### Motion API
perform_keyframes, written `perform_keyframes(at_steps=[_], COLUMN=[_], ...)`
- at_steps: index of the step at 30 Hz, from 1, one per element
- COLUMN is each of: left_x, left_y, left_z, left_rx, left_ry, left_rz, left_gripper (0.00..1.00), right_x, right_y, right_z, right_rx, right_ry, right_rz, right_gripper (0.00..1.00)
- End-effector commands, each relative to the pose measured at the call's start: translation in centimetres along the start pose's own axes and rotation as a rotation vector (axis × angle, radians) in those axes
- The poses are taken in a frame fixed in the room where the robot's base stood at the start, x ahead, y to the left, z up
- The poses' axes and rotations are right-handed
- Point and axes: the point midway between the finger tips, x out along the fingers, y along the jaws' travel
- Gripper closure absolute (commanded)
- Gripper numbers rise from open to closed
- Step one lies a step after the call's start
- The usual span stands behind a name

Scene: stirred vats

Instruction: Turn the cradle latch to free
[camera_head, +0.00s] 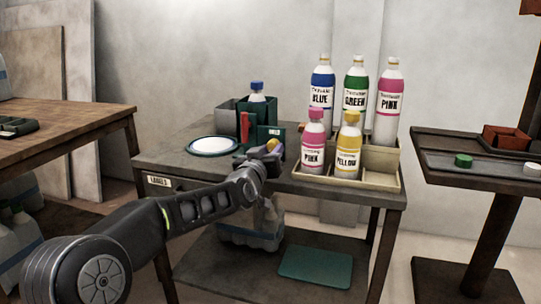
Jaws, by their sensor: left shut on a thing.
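The cradle (228,118) is a dark grey-green holder at the back of the middle table, with a blue-capped bottle (257,98) standing in it. A red upright piece (245,126) shows on its front, beside a teal plate with a small pale label (275,131). My left gripper (270,148) is in front of this plate, shut on a small yellow-orange piece (273,144) that looks like the cradle latch. The fingers hide most of it, so its turn angle cannot be read. My right gripper is not in view.
A round white plate (212,146) lies left of the cradle. A beige crate (381,180) to the right holds several labelled bottles. A dark stand (462,177) with a green cap is at far right. A wooden table (75,126) is at left.

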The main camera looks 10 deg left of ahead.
Motion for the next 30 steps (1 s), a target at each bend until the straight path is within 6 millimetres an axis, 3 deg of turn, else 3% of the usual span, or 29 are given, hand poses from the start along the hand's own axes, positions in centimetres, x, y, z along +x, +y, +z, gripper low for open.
perform_keyframes(at_steps=[19,20,27,30], left_x=[0.01,0.01,0.01,0.01], left_y=[-0.03,-0.03,0.0,0.02], left_z=[0.13,0.13,0.08,0.06], left_rx=[-0.071,-0.071,-0.069,-0.068], left_ry=[-0.003,-0.003,-0.002,-0.001], left_rz=[-0.001,-0.001,0.0,0.0], left_gripper=[1.0,0.66,0.47,0.47], right_x=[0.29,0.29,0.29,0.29], right_y=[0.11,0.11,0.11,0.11], right_z=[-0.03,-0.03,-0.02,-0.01], right_rx=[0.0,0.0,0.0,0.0], right_ry=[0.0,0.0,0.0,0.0], right_rz=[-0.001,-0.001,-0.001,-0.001], right_gripper=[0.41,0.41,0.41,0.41])
